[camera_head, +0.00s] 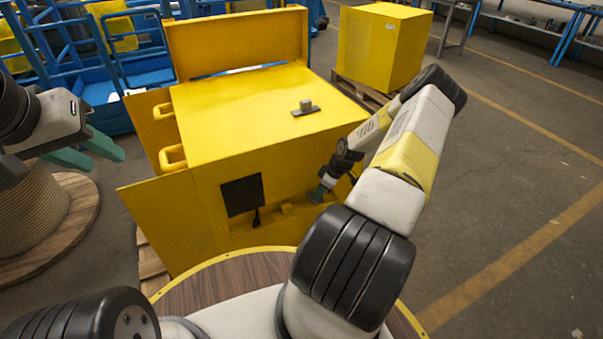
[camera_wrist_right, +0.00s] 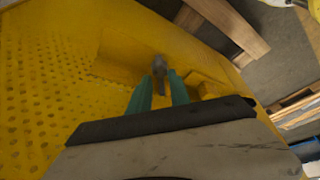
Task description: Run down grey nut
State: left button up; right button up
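In the right wrist view, a small grey piece (camera_wrist_right: 160,66), which looks like the grey nut on a stem, stands by the yellow housing wall. My right gripper (camera_wrist_right: 161,78) has its two teal fingertips on either side of it. I cannot tell whether they touch it. In the head view my right gripper (camera_head: 322,190) reaches the lower right front of the yellow housing (camera_head: 245,105), and the nut is too small to make out there. My left gripper (camera_head: 103,153) is open and empty, left of the housing and away from it.
A dark plate with a grey block (camera_head: 306,105) lies on top of the housing. A black square panel (camera_head: 242,195) is on its front. A yellow box (camera_head: 383,45) stands behind on a pallet. A cable reel (camera_head: 45,220) stands at left. The floor at right is clear.

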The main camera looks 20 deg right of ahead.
jog(key=shift+w+a+f, duration=0.15)
jog(key=shift+a+f, duration=0.05)
jog(key=shift+f, duration=0.35)
jog(key=shift+c, duration=0.2)
grip_shut()
jog(key=shift+m, duration=0.3)
jog(key=m, duration=0.2)
jog(key=m+h, duration=0.1)
jog(key=m, duration=0.1)
jog(key=m+t+h, duration=0.1)
jog(key=m, duration=0.1)
jog(key=shift+a, duration=0.35)
jog(key=m+h, duration=0.1)
jog(key=m, duration=0.2)
jog(key=m+h, duration=0.1)
jog(key=m, duration=0.2)
jog(key=shift+a+h, duration=0.2)
jog(key=shift+h, duration=0.1)
jog(key=shift+m, duration=0.3)
